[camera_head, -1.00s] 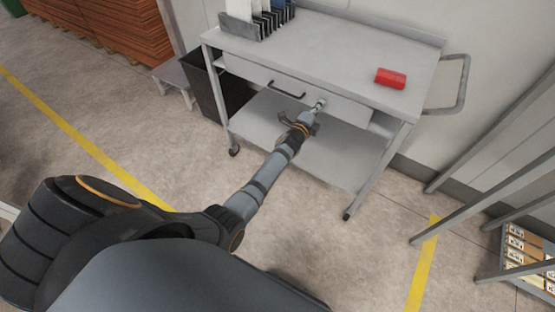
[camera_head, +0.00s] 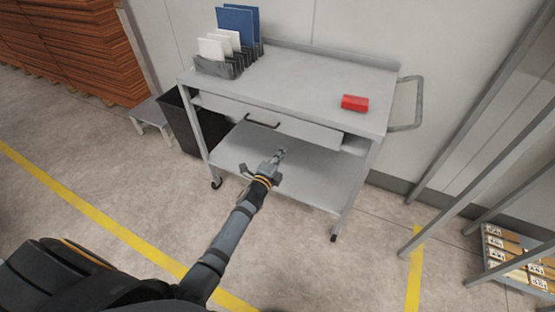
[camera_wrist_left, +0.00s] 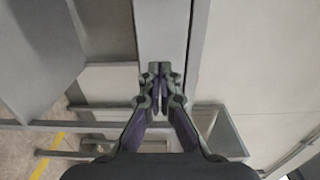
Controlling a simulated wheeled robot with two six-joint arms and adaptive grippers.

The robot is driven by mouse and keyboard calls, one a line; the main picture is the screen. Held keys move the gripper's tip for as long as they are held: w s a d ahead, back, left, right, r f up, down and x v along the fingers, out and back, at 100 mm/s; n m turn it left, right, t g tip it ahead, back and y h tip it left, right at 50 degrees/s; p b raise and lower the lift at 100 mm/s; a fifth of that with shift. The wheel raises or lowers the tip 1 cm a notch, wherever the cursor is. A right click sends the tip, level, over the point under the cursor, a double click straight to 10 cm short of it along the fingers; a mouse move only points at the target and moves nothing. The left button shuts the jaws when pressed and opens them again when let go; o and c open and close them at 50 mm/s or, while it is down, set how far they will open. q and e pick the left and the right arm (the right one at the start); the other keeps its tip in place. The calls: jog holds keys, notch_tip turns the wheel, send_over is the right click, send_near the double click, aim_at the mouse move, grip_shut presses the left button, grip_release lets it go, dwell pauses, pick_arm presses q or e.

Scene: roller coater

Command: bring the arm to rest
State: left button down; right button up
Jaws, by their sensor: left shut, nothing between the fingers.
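My left arm reaches up from the bottom left of the head view, and its gripper (camera_head: 279,156) is in front of the grey cart (camera_head: 300,82). The gripper appears below the drawer (camera_head: 265,117) and its dark handle (camera_head: 262,123), apart from the handle. In the left wrist view the two fingers (camera_wrist_left: 160,88) are closed together with nothing between them. The drawer front stands slightly out from the cart. My right gripper is in neither view.
A red block (camera_head: 355,103) lies on the cart top, and a rack (camera_head: 218,68) holds white and blue panels. A black bin (camera_head: 182,122) and a low grey step (camera_head: 148,113) stand left. Grey posts and a shelf of boxes (camera_head: 515,257) are right. Open floor lies in front.

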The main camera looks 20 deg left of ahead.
pick_arm(q)
jog(key=s+a+f+n+g+y+p, duration=0.15)
jog(key=s+f+n+g, duration=0.3)
jog(key=s+f, duration=0.7)
jog(key=s+a+f+n+g+p, duration=0.1)
jog(key=s+a+f+n+g, duration=0.3)
jog(key=s+f, duration=0.75)
jog(key=s+f+n+g+p, duration=0.1)
jog(key=s+f, duration=0.4)
jog(key=s, duration=0.5)
jog(key=s+f+n+g, duration=0.4)
jog(key=s+f+n, duration=0.1)
jog(key=s, duration=0.5)
jog(key=s+f+n+g+p, duration=0.1)
jog(key=s+f+n+g, duration=0.2)
jog(key=s+f, duration=0.4)
jog(key=s+n, duration=0.1)
jog(key=s, duration=0.2)
jog(key=shift+s+a+p, duration=0.3)
jog(key=shift+a+p, duration=0.05)
jog(key=shift+a, duration=0.05)
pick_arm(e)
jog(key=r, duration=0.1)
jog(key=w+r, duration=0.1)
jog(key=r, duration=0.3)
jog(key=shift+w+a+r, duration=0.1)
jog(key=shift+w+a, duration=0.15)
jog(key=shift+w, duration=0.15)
